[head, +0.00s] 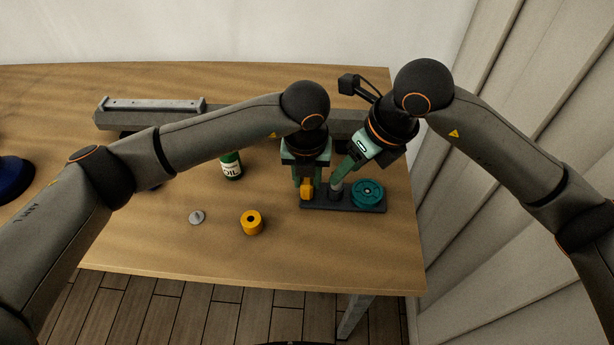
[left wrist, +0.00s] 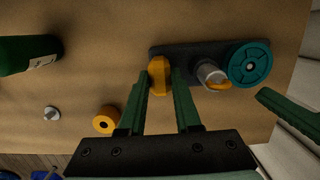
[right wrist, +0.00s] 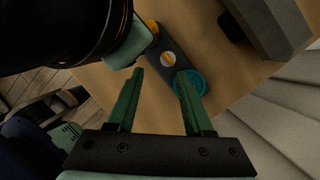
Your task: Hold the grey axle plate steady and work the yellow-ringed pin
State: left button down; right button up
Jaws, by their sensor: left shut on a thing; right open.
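The dark grey axle plate (head: 355,207) lies flat near the table's right end; it also shows in the left wrist view (left wrist: 184,50). A yellow block (left wrist: 159,76) stands at its left end. My left gripper (head: 307,188) is shut on this block. A grey pin (left wrist: 209,72) with a yellow ring (left wrist: 219,86) stands mid-plate, and its round top shows in the right wrist view (right wrist: 168,59). A teal wheel (head: 368,193) sits at the plate's right end. My right gripper (right wrist: 163,76) is open, tilted, with its fingers close by the pin; contact cannot be told.
A long grey beam (head: 350,118) lies behind the grippers. A pale wall is at right.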

pick_arm(q)
jog(key=shift+s+f, duration=0.2)
jog(key=shift+f, duration=0.1)
pick_arm(e)
jog(key=shift+t+h, duration=0.3)
jog(key=shift+w+x, duration=0.15)
jog(key=shift+x, duration=1.15)
jog(key=shift+w+x, duration=0.15)
jog(key=shift+x, duration=1.15)
jog(key=shift+d, duration=0.1)
jog(key=shift+r, duration=0.1)
grip_shut()
jog(key=shift+r, duration=0.4)
jog(key=shift+r, duration=3.2)
jog(key=shift+r, duration=0.1)
